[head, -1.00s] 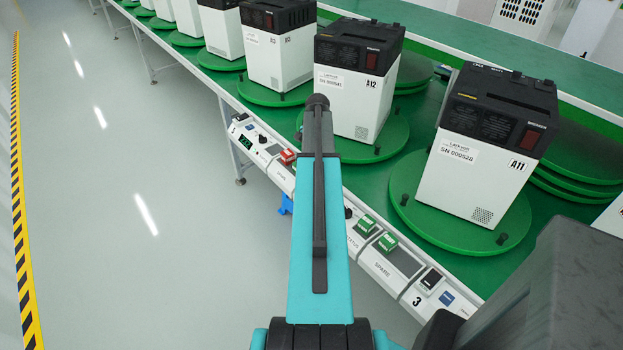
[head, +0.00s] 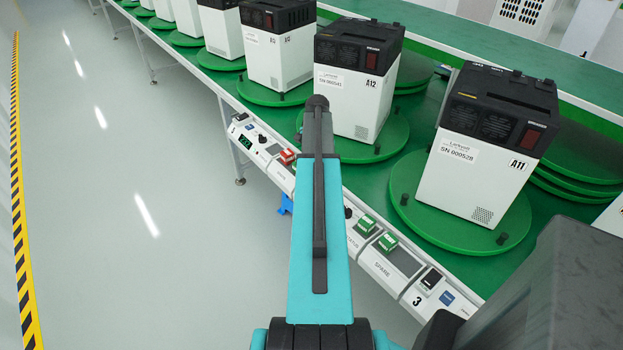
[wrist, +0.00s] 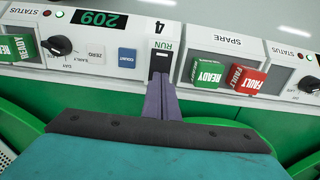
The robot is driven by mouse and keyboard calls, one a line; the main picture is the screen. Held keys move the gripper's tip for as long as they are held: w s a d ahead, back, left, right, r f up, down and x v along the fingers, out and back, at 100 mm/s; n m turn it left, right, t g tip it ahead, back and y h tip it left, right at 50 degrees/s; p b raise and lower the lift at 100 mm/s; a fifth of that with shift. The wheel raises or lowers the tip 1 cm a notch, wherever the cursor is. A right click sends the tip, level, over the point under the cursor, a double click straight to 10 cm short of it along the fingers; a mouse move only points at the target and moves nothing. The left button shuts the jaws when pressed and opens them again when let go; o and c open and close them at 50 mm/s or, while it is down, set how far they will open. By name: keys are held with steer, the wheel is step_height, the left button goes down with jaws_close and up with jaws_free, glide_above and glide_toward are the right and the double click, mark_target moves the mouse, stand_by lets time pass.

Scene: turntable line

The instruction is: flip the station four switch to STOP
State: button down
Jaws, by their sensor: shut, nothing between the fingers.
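In the wrist view the station four switch (wrist: 163,59) is a small dark rocker in a pale frame, beside the upside-down labels "4" and "RUN". My gripper (wrist: 161,80) is shut and empty, its purple-grey fingers together and pointing at the switch. The fingertips overlap the switch's near edge in the picture; I cannot tell whether they touch it. The rocker's position is not clear, and any STOP label is out of sight, perhaps behind the fingers. In the head view my arm hides the gripper and this switch.
A blue button (wrist: 127,58) and a black knob (wrist: 62,45) sit left of the switch. A green READY block (wrist: 206,72) and red FAULT block (wrist: 240,79) sit right. In the head view, station three's switch (head: 431,279) is nearer, and machines stand on green turntables (head: 460,222).

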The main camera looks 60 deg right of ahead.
steer(key=shift+f, duration=0.45)
stand_by(0.5)
steer(key=shift+r, duration=0.1)
step_height(320, 180, up, 7)
steer(key=p, duration=0.4)
stand_by(0.8)
stand_by(0.5)
